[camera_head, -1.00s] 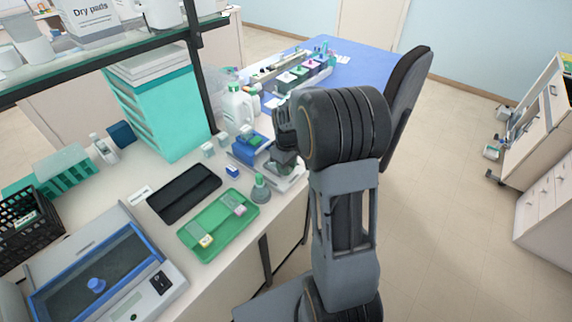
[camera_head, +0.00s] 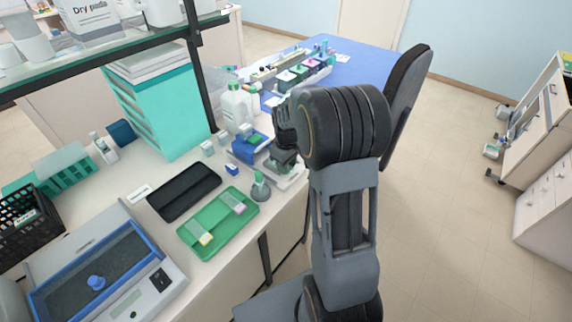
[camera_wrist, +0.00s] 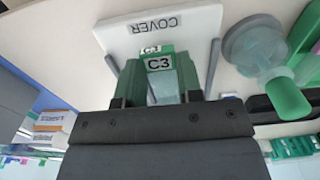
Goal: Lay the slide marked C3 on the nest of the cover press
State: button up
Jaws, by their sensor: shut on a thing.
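In the wrist view, my gripper (camera_wrist: 157,99) is shut on the green-ended slide marked C3 (camera_wrist: 158,64), whose label faces the camera. The pale base of the cover press (camera_wrist: 195,24), lettered COVER, lies just beyond the slide. A thin grey bar stands on each side of the slide. I cannot tell whether the slide touches the nest, which is hidden behind the slide and my gripper. In the head view, the cover press (camera_head: 292,178) stands near the bench's front edge, and my arm hides part of it and most of my gripper.
A green-capped flask (camera_wrist: 253,46) stands close beside the press. A green tray (camera_head: 203,250) with two slides and a black tray (camera_head: 184,191) lie to the left. A blue device (camera_head: 243,153) is behind the press, near white bottles (camera_head: 237,108).

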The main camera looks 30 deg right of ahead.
jog(key=shift+s+f, duration=0.25)
jog(key=shift+f, duration=0.3)
jog(key=o, duration=1)
notch_tip(320, 180, up, 15)
jog(key=shift+w+d, duration=0.2)
jog(key=shift+w, duration=0.05)
